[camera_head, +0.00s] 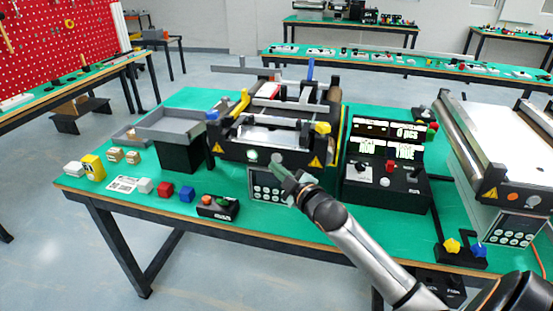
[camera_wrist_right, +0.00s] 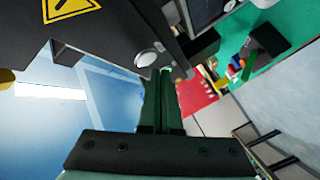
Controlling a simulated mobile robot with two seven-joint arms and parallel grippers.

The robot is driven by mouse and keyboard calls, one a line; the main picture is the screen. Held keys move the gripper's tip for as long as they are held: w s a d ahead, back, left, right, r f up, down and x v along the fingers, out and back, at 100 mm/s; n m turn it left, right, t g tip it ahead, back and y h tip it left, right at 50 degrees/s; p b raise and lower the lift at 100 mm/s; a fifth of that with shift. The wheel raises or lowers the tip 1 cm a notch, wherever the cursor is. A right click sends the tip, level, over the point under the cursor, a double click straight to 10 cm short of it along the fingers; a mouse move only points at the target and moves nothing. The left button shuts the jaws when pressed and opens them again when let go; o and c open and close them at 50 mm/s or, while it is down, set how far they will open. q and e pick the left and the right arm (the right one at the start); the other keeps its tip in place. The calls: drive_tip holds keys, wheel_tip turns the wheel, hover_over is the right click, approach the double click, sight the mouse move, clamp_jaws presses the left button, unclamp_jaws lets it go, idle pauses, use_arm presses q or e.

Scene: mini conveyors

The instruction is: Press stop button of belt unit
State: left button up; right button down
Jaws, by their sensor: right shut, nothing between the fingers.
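The belt unit (camera_head: 290,135) is a black-sided mini conveyor with yellow warning labels, standing on the green table. A pale round button (camera_head: 252,156) sits on its front side face. In the right wrist view a silvery round button (camera_wrist_right: 147,58) shows on the dark side plate, just left of the fingertips. My right gripper (camera_head: 276,162) has its green fingers shut and empty, tips close to the front face. It also shows in the wrist view (camera_wrist_right: 165,78). Contact with the button cannot be told. My left gripper is not in view.
A panel with several round buttons (camera_head: 266,187) is below the belt, partly behind my fingers. A black display console (camera_head: 385,185) and a second conveyor (camera_head: 500,150) stand right.

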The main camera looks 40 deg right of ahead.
drive_tip(key=shift+d, duration=0.1)
idle(0.3)
drive_tip(key=shift+w+d, duration=0.25)
drive_tip(key=shift+w, duration=0.05)
drive_tip(key=shift+w+d, duration=0.25)
drive_tip(key=shift+d, duration=0.05)
idle(0.8)
drive_tip(key=shift+s+a+p, duration=0.55)
drive_tip(key=shift+a+p, duration=0.05)
drive_tip(key=shift+p, duration=0.1)
drive_tip(key=shift+a, duration=0.1)
drive_tip(key=s+a+p, duration=0.2)
drive_tip(key=s+a, duration=0.1)
drive_tip(key=shift+s+a, duration=0.15)
drive_tip(key=shift+a, duration=0.15)
